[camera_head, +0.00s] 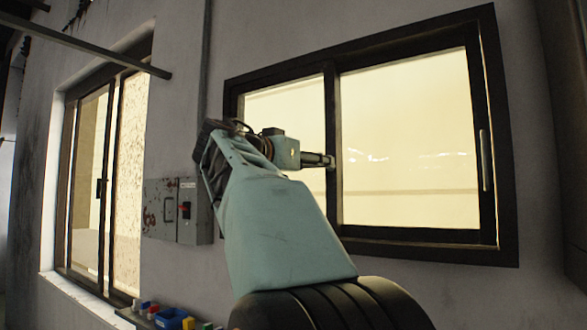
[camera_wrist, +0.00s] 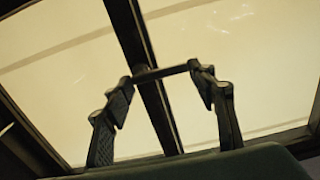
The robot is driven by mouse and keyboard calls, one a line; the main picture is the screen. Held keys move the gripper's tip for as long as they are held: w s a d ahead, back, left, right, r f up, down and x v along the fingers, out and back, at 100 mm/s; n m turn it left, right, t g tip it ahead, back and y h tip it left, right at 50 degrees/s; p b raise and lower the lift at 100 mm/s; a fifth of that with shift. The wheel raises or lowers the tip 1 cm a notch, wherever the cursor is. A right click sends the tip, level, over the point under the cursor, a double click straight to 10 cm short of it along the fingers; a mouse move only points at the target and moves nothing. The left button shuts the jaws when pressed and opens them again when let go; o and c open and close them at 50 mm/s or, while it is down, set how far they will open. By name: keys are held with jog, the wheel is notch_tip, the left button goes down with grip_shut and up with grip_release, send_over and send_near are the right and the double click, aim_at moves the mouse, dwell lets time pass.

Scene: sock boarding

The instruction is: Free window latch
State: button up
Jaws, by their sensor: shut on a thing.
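The sliding window (camera_head: 405,140) has a dark frame and pale, bright panes. Its middle upright (camera_head: 332,100) also crosses the wrist view (camera_wrist: 133,35). In the wrist view a short dark bar, seemingly the latch (camera_wrist: 164,72), lies across this upright. The two fingers of my gripper (camera_wrist: 161,76) are at the bar's two ends, shut on it. In the head view my gripper (camera_head: 324,160) reaches the middle upright from the left; the latch cannot be made out there.
A long vertical handle (camera_head: 485,160) is on the window's right side. A grey electrical box (camera_head: 188,210) with a red switch hangs left of my arm. Another window (camera_head: 100,185) is at the far left. Coloured bins (camera_head: 170,318) stand low at the bottom left.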

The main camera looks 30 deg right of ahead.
jog(key=o, duration=1.2)
jog(key=shift+c, duration=0.2)
jog(key=shift+a, duration=0.1)
jog(key=v, duration=1.2)
